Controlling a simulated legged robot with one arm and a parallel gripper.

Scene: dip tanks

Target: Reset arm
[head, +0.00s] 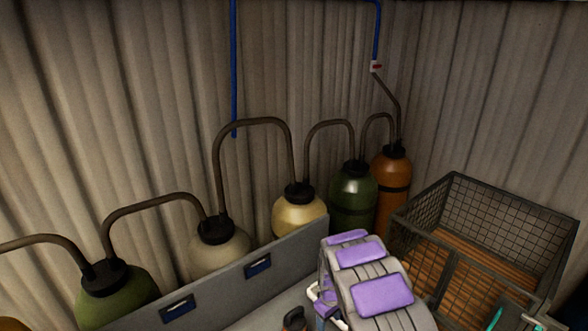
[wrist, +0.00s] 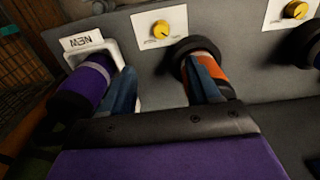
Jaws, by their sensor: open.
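In the wrist view my gripper (wrist: 165,88) is open, with its two blue-grey fingers apart and nothing visible between them. The left finger is close to a purple cylinder (wrist: 90,80) with a grey band, set in a white holder (wrist: 113,52) marked "NEW". The right finger overlaps an orange cylinder (wrist: 214,72) with a dark collar on the grey panel; I cannot tell if they touch. In the head view my purple and grey arm reaches in from the bottom and hides the fingertips.
The grey panel (wrist: 140,72) carries yellow knobs (wrist: 161,30) on white plates. In the head view several tanks, including an orange tank (head: 392,180) and a green tank (head: 352,192), stand by the corrugated wall. A wire-mesh crate (head: 505,212) stands at the right.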

